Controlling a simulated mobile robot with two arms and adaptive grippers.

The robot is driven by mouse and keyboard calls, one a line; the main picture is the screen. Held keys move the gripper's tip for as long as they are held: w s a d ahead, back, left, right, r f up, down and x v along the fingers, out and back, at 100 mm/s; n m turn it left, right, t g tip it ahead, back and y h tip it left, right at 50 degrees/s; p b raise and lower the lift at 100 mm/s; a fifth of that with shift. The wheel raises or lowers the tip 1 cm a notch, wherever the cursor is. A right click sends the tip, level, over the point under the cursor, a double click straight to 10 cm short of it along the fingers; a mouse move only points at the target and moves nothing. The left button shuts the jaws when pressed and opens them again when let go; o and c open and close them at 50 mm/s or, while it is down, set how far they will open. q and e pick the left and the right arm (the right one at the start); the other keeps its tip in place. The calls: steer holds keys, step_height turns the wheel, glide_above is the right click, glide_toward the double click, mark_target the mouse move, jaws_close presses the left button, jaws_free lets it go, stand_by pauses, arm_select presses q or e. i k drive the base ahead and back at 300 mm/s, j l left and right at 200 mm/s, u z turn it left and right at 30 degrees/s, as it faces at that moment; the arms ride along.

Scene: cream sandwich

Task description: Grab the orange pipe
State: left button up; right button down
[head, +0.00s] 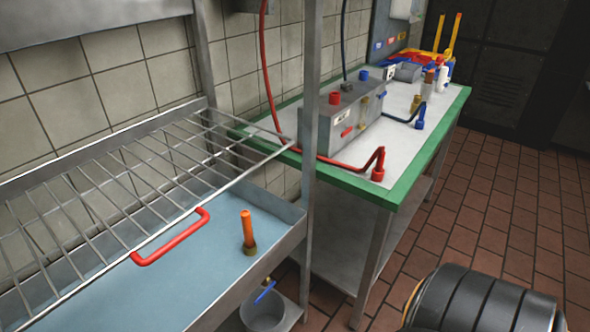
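An orange pipe (247,228) stands upright in the light blue basin (200,268), near its right end. Its lower end sits in a dark brass-coloured fitting (249,249). No gripper is near the pipe. A black ribbed cylindrical part, probably my own arm, shows at the bottom right. No gripper fingers are in this view.
A wire rack with a red handle (172,240) tilts over the basin, left of the pipe. A bucket (262,315) is below. A green-edged table (400,190) holds a metal box (343,115). Tiled floor at right is clear.

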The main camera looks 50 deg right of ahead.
mark_target(245, 216)
steer(key=z, duration=1.05)
steer(key=i+l+u, duration=0.1)
steer(key=l, duration=0.25)
steer(key=i+l+u, duration=0.15)
steer(key=l, duration=0.15)
